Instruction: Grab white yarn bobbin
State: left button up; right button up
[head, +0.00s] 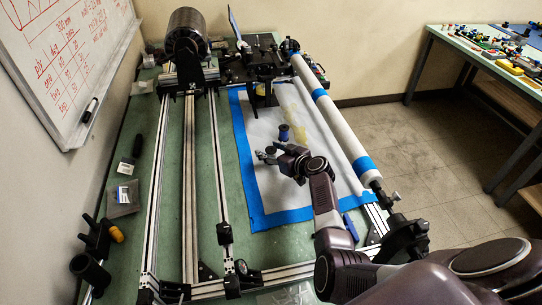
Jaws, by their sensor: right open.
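A small dark blue bobbin (284,133) stands on the white sheet with a blue tape border (262,217), near its middle. No clearly white yarn shows on it at this size. My right gripper (265,155) is open and empty, its fingers pointing left, just in front of the bobbin and a little to its left. A gap shows between the gripper and the bobbin. My right arm comes in from the lower right. My left gripper is not in view.
Long metal rails (190,190) run along the green table. A white roller with blue bands (334,122) borders the sheet on the right. A dark cylinder (187,35) stands at the back. The sheet's front part is clear.

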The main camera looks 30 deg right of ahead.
jog(key=c, duration=1.2)
jog(key=shift+c, duration=0.2)
